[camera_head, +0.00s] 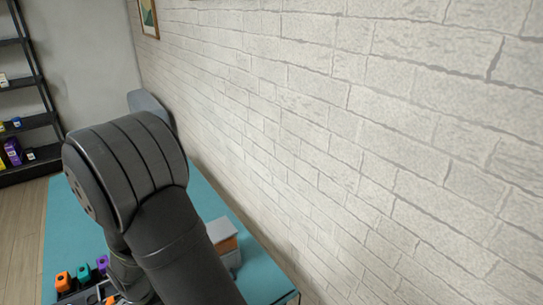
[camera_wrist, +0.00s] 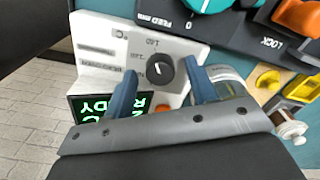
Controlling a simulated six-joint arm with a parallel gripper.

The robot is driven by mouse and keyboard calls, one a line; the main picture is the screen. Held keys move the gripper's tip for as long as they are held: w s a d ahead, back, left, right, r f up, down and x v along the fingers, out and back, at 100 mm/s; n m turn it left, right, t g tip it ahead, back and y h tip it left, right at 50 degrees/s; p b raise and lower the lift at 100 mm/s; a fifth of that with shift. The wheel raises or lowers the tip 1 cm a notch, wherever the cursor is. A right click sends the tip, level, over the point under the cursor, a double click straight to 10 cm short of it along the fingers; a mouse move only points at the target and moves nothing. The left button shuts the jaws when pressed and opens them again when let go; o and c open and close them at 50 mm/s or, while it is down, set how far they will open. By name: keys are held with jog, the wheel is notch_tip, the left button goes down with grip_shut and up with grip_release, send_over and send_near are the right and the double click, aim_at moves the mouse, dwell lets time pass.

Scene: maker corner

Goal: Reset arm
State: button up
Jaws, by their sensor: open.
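My gripper (camera_wrist: 159,68) shows in the wrist view with its two blue-grey fingers apart and nothing held between them. Beyond the fingers is a white control box (camera_wrist: 100,28) with a black dial (camera_wrist: 160,70), an orange button (camera_wrist: 162,108) and a dark display with green characters (camera_wrist: 105,107). The dial appears between the fingertips; whether a finger touches it I cannot tell. The left finger covers part of the box front. In the head view my dark arm fills the left middle, and my gripper is hidden.
A black panel (camera_wrist: 150,13) marked FEED and LOCK has a teal knob (camera_wrist: 205,4) and an orange part (camera_wrist: 296,17). A clear jar (camera_wrist: 228,82), yellow pieces (camera_wrist: 300,90) and a spool (camera_wrist: 288,127) sit at right. The teal table (camera_head: 205,195) borders a brick wall (camera_head: 380,120).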

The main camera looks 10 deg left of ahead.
jog(key=shift+r, duration=0.1)
dwell(0.3)
notch_tip(320, 180, up, 17)
notch_tip(320, 180, down, 18)
jog(key=shift+r, duration=0.25)
jog(key=n, duration=0.3)
jog(key=shift+r+n, duration=0.1)
jog(key=shift+n, duration=0.2)
jog(key=n, duration=0.4)
jog(key=shift+n, duration=0.3)
jog(key=n, duration=0.8)
jog(key=shift+o, duration=0.2)
